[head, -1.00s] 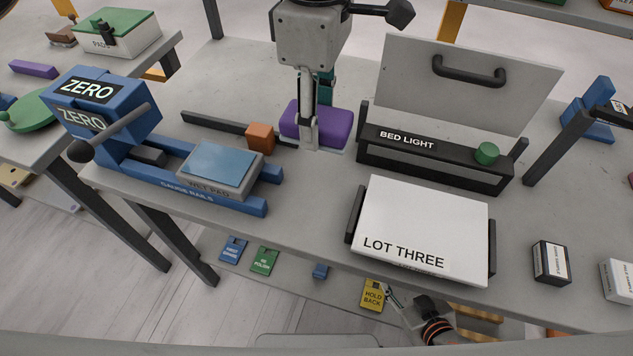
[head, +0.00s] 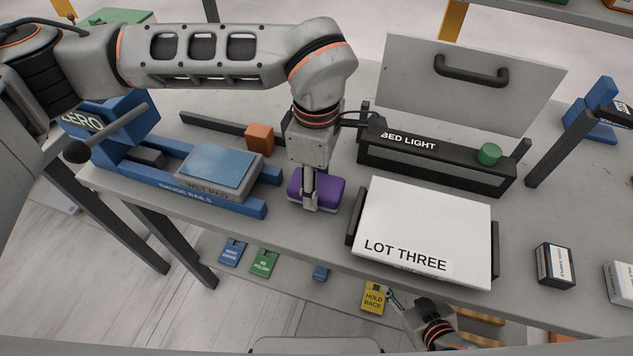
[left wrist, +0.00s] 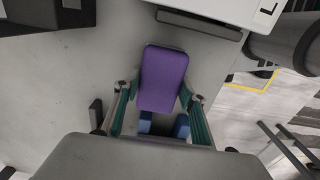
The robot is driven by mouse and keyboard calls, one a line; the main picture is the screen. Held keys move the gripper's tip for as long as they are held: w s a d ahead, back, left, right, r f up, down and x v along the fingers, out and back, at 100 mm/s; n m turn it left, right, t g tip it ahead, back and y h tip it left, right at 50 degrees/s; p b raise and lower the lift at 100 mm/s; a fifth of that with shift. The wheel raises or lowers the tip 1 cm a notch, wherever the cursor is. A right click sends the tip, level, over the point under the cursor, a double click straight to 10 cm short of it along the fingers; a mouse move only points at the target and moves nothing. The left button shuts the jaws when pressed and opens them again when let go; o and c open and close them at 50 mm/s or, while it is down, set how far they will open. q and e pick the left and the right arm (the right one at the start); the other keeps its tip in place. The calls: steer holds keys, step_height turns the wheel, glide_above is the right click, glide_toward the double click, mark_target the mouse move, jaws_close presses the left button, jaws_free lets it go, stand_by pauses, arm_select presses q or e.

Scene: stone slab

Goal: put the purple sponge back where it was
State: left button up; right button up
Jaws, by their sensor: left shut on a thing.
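The purple sponge (head: 328,191) has a paler underside and is just left of the white LOT THREE slab. My left gripper (head: 310,203) comes down from above and is shut on it. In the left wrist view the sponge (left wrist: 163,78) is between the two fingers of the left gripper (left wrist: 160,100). I cannot tell whether its underside touches the grey bench top. My right gripper (head: 395,299) is low at the front, below the bench edge, near the yellow HOLD BACK tag; its fingers are too small to read.
The LOT THREE slab (head: 425,228) sits between dark side rails. The black BED LIGHT unit (head: 440,165) is behind it. The blue WET PAD (head: 217,167) on gauge rails and an orange block (head: 260,139) are to the left. Bare bench lies at the front left of the slab.

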arm_select(q)
steer(key=shift+f, duration=0.2)
steer(key=shift+f, duration=0.2)
steer(key=o, duration=1)
steer(key=shift+o, duration=0.2)
steer(key=shift+r, duration=0.1)
step_height(320, 180, up, 12)
steer(key=shift+r, duration=0.15)
